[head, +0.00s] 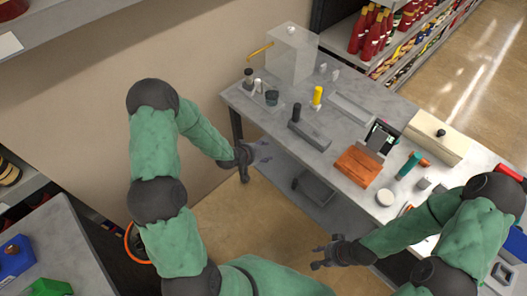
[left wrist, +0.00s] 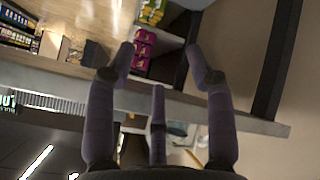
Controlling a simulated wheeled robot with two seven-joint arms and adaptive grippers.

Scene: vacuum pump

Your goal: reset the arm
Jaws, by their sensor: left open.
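My left arm reaches in from the left with its green sleeve. Its gripper (head: 256,160) hangs in the air just off the left end of the grey workbench (head: 238,96), empty. In the left wrist view its purple-grey fingers (left wrist: 158,62) are spread apart with nothing between them. My right arm comes in from the lower right. Its gripper (head: 322,254) is in front of the bench over the floor, with its fingers looking spread and no object visible in it.
Shelves with red bottles (head: 370,32) stand behind. Floor between the arms is clear.

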